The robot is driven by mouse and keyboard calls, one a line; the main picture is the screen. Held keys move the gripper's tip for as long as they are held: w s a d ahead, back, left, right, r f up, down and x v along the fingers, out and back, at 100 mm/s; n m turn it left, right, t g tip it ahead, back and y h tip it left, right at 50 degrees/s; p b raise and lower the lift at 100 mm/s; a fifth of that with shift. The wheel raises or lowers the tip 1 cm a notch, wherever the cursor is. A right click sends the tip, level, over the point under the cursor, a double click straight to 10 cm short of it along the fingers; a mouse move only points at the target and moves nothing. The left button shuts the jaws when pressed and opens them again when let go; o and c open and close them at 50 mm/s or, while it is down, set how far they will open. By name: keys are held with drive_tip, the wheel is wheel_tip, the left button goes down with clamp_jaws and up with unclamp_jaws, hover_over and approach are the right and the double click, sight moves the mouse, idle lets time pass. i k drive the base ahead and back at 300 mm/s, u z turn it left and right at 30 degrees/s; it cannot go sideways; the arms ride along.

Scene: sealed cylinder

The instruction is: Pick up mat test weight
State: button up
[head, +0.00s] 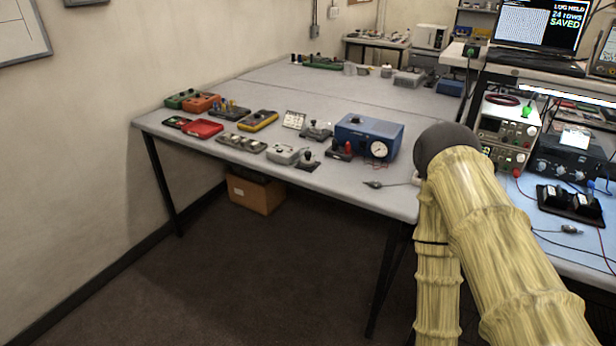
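A small grey knobbed piece (308,157) sits on a dark pad near the front edge of the long grey table. It looks like a test weight on a mat, but it is too small to be sure. A similar grey knobbed piece (317,130) stands just behind it. My arm, in a yellowish sleeve with a dark rounded joint, rises at the right and covers part of the table's right end. My gripper does not show in the head view, so I cannot see whether it holds anything.
A blue box with a round dial (369,137) stands right of the grey pieces. Coloured instruments, including a red case (201,128) and a yellow meter (258,121), lie to the left. Bench electronics (508,130) and cables crowd the right. Floor (270,265) before the table is clear.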

sight(308, 162)
drive_tip(key=u, duration=0.05)
drive_tip(key=k, duration=0.6)
drive_tip(key=z, duration=0.65)
drive_tip(key=i, duration=1.6)
drive_tip(key=u, duration=0.9)
